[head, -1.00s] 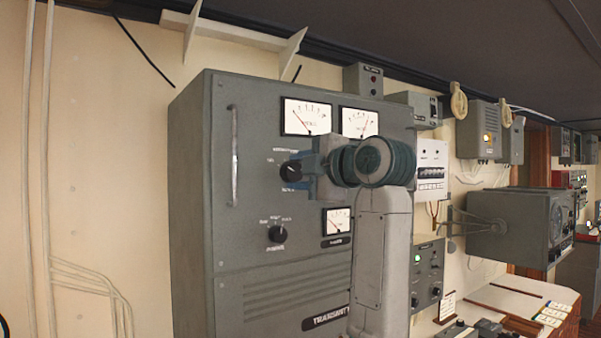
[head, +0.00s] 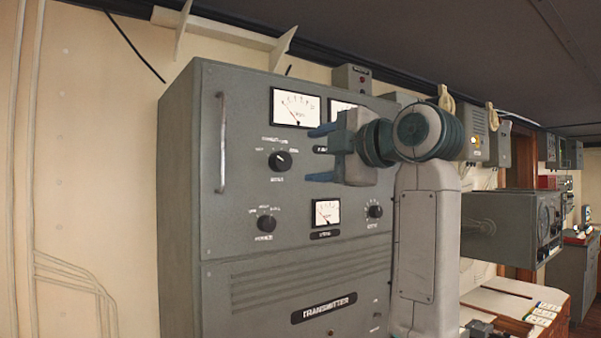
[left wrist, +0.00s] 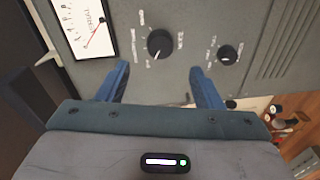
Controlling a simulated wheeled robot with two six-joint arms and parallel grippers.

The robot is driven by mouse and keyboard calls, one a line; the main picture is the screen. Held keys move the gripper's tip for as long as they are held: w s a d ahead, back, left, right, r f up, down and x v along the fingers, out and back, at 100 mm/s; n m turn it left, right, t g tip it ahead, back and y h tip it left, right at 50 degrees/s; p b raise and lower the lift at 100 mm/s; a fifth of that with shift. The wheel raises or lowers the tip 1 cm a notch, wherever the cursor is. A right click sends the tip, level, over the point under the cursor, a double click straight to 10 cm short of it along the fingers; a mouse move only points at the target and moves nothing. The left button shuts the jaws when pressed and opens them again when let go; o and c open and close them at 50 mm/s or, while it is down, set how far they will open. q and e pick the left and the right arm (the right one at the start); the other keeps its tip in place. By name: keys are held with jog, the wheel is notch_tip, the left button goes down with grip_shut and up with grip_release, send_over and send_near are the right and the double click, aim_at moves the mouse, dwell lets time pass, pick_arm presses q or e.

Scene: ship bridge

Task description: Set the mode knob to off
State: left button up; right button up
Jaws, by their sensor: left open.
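The transmitter cabinet (head: 290,275) is grey and carries several black knobs. The upper left knob (head: 280,160) has small printed labels around it and a short word below that may read mode. It also shows in the left wrist view (left wrist: 161,44), where its white pointer line points down and slightly left. A lower knob (head: 266,223) sits beneath it, and shows at the right in the left wrist view (left wrist: 228,53). My left gripper (head: 318,154) is open and empty, right of the upper knob and apart from it. My right gripper is not in view.
A vertical handle (head: 222,143) stands out at the panel's left. Dial meters (head: 296,108) are above the knobs, with another meter (head: 326,212) lower down. A third knob (head: 374,211) is below my gripper. A grey wall-mounted unit (head: 510,222) projects at the right.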

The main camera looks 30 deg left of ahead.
pick_arm(q)
jog(key=shift+b+v, duration=0.3)
jog(key=shift+v, duration=0.8)
